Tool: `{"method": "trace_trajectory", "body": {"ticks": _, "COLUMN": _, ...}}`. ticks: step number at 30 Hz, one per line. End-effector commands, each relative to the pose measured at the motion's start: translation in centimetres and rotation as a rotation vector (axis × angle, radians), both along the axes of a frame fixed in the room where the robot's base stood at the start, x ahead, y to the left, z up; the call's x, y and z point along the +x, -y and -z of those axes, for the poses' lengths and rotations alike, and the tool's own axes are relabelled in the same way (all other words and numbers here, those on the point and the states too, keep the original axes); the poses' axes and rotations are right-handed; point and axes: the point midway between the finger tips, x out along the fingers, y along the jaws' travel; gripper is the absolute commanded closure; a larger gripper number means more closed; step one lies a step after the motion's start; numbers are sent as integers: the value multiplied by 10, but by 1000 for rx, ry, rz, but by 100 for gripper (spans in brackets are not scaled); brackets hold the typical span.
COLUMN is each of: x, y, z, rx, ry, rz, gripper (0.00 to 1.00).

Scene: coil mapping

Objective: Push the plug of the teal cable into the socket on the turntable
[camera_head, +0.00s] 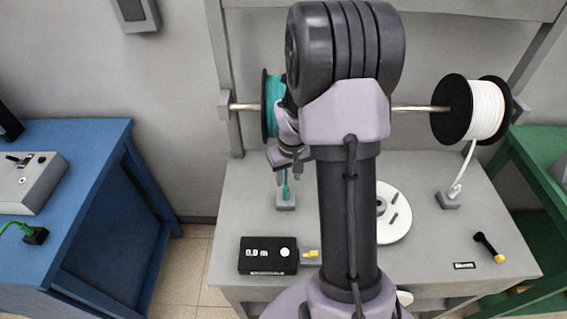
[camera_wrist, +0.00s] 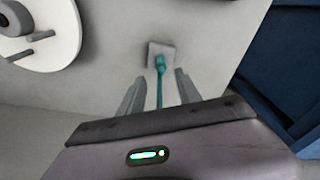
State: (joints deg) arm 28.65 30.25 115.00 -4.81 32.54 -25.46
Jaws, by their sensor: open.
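The teal cable is wound on a spool (camera_head: 273,105) on the rod, partly behind my arm. Its teal plug (camera_head: 286,190) stands in a small grey block (camera_head: 286,204) on the grey bench; the plug also shows in the wrist view (camera_wrist: 160,64). My gripper (camera_head: 287,162) is open above the plug. In the wrist view my fingers (camera_wrist: 159,78) are either side of the cable, with the plug just beyond their tips. The white turntable (camera_head: 401,228) lies right of my arm, partly hidden by it, and shows in the wrist view (camera_wrist: 62,48). I cannot make out its socket.
A black meter box (camera_head: 268,265) reading "0.0 m" has a yellow connector. A white spool (camera_head: 487,110) feeds a cable to another grey block (camera_head: 449,201). A black, yellow-ended tool (camera_head: 487,246) lies front right. Blue (camera_head: 92,160) and green tables flank the bench.

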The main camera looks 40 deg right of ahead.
Motion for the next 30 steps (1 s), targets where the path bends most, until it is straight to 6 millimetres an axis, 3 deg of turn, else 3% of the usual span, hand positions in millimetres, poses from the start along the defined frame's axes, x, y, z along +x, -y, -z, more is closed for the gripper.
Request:
{"method": "trace_trajectory", "body": {"ticks": 1, "x": 1, "y": 0, "z": 19, "rx": 2, "ry": -3, "rz": 1, "gripper": 59}}
{"method": "trace_trajectory", "body": {"ticks": 3, "x": 3, "y": 0, "z": 37, "rx": 1, "ry": -3, "rz": 0, "gripper": 59}}
{"method": "trace_trajectory", "body": {"ticks": 9, "x": 8, "y": 2, "z": 75, "rx": 0, "ry": 0, "rz": 0, "gripper": 59}}
{"method": "trace_trajectory", "body": {"ticks": 14, "x": 10, "y": 3, "z": 86, "rx": -1, "ry": 2, "rz": 0, "gripper": 59}}
{"method": "trace_trajectory", "body": {"ticks": 21, "x": 10, "y": 3, "z": 87, "rx": -1, "ry": 2, "rz": 0, "gripper": 59}}
{"method": "trace_trajectory", "body": {"ticks": 27, "x": 10, "y": 3, "z": 86, "rx": -1, "ry": 2, "rz": 0, "gripper": 97}}
{"method": "trace_trajectory", "body": {"ticks": 30, "x": 10, "y": 3, "z": 86, "rx": -1, "ry": 2, "rz": 0, "gripper": 100}}
